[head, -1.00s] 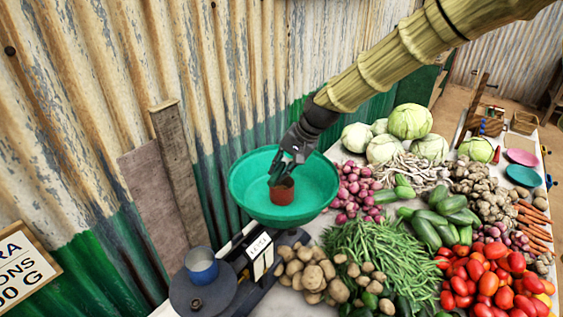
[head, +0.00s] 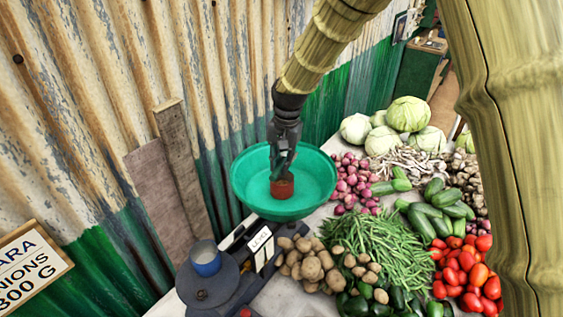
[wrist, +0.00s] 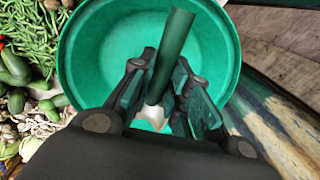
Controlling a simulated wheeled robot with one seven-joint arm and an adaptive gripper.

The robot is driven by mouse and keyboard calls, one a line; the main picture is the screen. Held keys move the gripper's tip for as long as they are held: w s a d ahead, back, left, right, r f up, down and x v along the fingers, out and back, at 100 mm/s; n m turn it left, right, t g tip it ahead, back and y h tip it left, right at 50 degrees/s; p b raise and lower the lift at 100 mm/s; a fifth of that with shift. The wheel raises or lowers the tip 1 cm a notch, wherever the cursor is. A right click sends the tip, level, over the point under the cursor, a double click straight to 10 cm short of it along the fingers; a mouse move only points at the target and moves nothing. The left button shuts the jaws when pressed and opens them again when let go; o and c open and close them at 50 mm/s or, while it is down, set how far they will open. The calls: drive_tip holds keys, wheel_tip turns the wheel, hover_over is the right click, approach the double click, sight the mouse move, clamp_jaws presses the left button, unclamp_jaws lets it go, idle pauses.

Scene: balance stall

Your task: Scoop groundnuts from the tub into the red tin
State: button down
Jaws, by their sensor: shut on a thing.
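The red tin (head: 282,189) stands in the green bowl (head: 318,190) of the scale, in the head view. My gripper (head: 282,167) points down right above the tin, and its tips hide part of the tin's mouth. In the wrist view my gripper (wrist: 167,88) is shut on a dark green handle (wrist: 176,45) with a pale end (wrist: 151,117), which looks like the scoop. The rest of the scoop is hidden by the fingers. I cannot make out the tin in the wrist view. The tub of groundnuts is not in view.
A blue cup (head: 206,260) stands on the scale's dark plate (head: 215,286). Potatoes (head: 308,262), green beans (head: 375,252), red onions (head: 350,181) and cabbages (head: 408,114) crowd the table to the right. A corrugated wall (head: 90,110) rises close behind the bowl.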

drive_tip(key=shift+a+r+g+h, duration=0.1)
drive_tip(key=shift+r+g+h, duration=0.15)
drive_tip(key=shift+h, duration=0.5)
drive_tip(key=shift+r+g+h, duration=0.15)
drive_tip(key=shift+g+h, duration=0.2)
drive_tip(key=shift+h, duration=0.4)
drive_tip(key=shift+d+f, duration=0.1)
drive_tip(key=shift+d, duration=0.1)
drive_tip(key=shift+s+f, duration=0.1)
drive_tip(key=shift+t+y, duration=0.3)
drive_tip(key=shift+y, duration=0.6)
drive_tip(key=shift+a+f+t+y, duration=0.1)
drive_tip(key=shift+f+t+y, duration=0.15)
drive_tip(key=shift+y, duration=0.4)
drive_tip(key=shift+f+t+y, duration=0.15)
drive_tip(key=shift+t+y, duration=0.1)
drive_tip(key=shift+y, duration=0.4)
drive_tip(key=shift+f+y+b, duration=0.15)
drive_tip(key=shift+y+b, duration=0.15)
drive_tip(key=shift+b, duration=0.15)
